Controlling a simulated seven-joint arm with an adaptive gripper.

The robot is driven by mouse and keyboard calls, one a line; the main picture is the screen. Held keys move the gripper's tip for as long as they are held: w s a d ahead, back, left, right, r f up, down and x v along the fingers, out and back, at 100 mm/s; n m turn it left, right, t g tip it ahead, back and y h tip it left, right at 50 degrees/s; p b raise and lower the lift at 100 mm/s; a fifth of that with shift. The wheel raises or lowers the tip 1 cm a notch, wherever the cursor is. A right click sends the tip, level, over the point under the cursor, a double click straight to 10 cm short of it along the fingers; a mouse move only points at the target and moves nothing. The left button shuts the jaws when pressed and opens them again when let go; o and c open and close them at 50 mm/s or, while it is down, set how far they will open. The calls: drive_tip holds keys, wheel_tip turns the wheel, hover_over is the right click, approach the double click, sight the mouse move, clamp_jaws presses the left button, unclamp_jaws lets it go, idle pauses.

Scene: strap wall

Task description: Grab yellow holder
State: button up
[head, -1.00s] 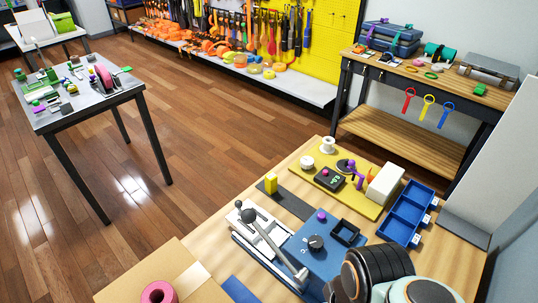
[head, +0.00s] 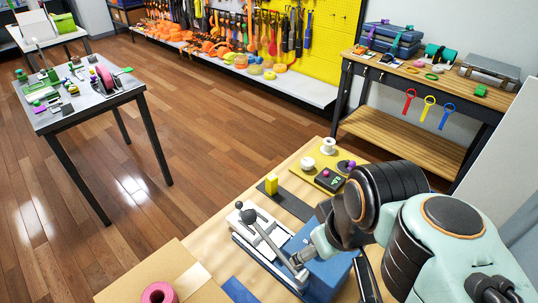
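A small upright yellow block (head: 271,184) stands on a dark strip (head: 287,199) on the near wooden table. I cannot tell from the frames which of these is the yellow holder. My arm covers the right part of the near table. I cannot make out my gripper's fingertips, and nothing held shows.
A lever device (head: 262,240) on a blue base stands beside the yellow block. A yellow board (head: 308,175) with spools lies behind it, partly hidden by my arm. A pink roll (head: 158,293) is at the front. Wooden floor (head: 205,165) lies open to the left.

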drive_tip(key=w+a+r+n+t, duration=0.15)
drive_tip(key=w+r, duration=0.45)
drive_tip(key=w, duration=0.6)
drive_tip(key=n+y, duration=0.2)
hover_over(272, 177)
drive_tip(key=d, duration=0.1)
wheel_tip(272, 177, down, 18)
drive_tip(key=shift+g, duration=0.75)
drive_tip(key=f, duration=0.3)
drive_tip(key=s+f, duration=0.1)
drive_tip(key=f, duration=0.6)
drive_tip(key=shift+s+d, duration=0.15)
drive_tip(key=shift+s, duration=0.2)
drive_tip(key=x, duration=0.4)
drive_tip(key=shift+w+f, duration=0.1)
drive_tip(key=shift+f, duration=0.3)
drive_tip(key=shift+x, duration=0.8)
clamp_jaws()
